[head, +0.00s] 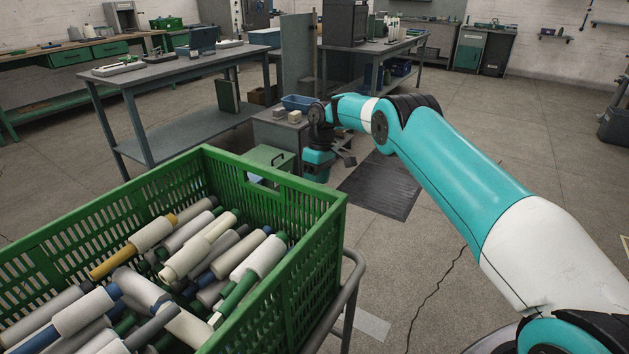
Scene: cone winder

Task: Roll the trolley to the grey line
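The trolley's grey tube frame (348,297) shows at the right end of a large green crate (318,225), which sits on it. The crate holds many bobbins with white, grey, yellow, blue and green parts. The trolley's wheels and most of its frame are hidden below the crate. A short pale grey strip (371,326) lies on the floor just right of the frame; I cannot tell whether it is the grey line. My gripper (343,158) is beyond the crate's far right corner, apart from the frame. Its fingers are too small and dark to tell open from shut.
A grey table (200,62) stands behind the crate at the left. A low grey cabinet (283,130) with a blue bin stands behind my gripper. A dark mat (383,186) lies on the floor right of it. The floor beyond my arm at the right is mostly clear.

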